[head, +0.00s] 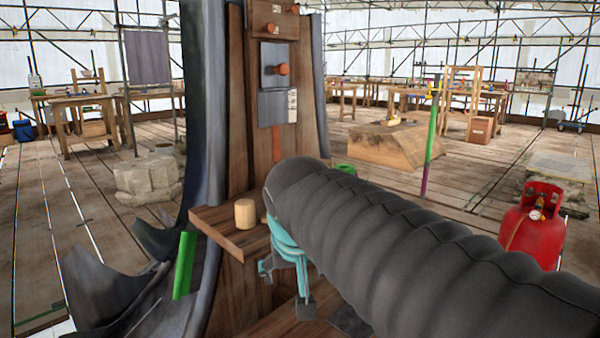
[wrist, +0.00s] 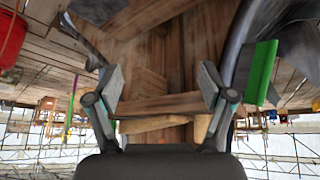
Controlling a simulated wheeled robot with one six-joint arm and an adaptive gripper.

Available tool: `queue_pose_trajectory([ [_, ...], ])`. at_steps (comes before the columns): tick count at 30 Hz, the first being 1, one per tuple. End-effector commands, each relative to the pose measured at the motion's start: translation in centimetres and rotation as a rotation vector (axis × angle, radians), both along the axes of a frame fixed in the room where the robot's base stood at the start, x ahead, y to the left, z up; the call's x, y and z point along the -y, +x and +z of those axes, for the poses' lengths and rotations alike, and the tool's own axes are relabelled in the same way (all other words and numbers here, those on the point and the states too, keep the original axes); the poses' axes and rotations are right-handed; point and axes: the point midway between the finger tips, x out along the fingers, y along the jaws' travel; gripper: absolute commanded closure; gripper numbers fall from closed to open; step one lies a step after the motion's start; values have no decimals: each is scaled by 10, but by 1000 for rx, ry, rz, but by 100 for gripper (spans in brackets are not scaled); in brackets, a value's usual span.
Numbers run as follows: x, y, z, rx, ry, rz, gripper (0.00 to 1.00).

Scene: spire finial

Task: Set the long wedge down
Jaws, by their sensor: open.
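My gripper (head: 286,288) is open in front of the timber post, close to a small wooden shelf (head: 222,232). In the wrist view, which is upside down, the fingers (wrist: 161,86) stand wide apart with nothing between them. A pale, tapering piece of wood, apparently the long wedge (wrist: 155,123), lies along the shelf beyond the fingertips, apart from them. The head view does not show it; my arm covers that part of the shelf. A short wooden cylinder (head: 244,213) stands on the shelf and shows beside the wedge in the wrist view (wrist: 202,127).
Grey curved sheeting (head: 212,110) flanks the post (head: 262,120), with a green bar (head: 185,264) at its left. A red gas cylinder (head: 535,222) stands at the right. Stone blocks (head: 148,178) and workbenches are farther back, with open plank floor between.

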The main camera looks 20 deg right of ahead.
Motion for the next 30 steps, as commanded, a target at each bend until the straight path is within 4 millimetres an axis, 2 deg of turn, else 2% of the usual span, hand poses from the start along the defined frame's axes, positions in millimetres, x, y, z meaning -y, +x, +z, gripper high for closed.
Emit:
queue_pose_trajectory([
  [1,6,19,14,8,-9,-36,19],
  [5,22,64,50,43,-29,-149,19],
  [9,43,117,88,97,-54,-287,19],
  [12,57,150,111,142,-68,-383,19],
  [16,71,181,132,194,-80,-481,19],
  [20,79,198,142,227,-85,-536,19],
  [23,83,204,142,235,-86,-554,19],
  [30,104,222,116,234,-87,-558,19],
])
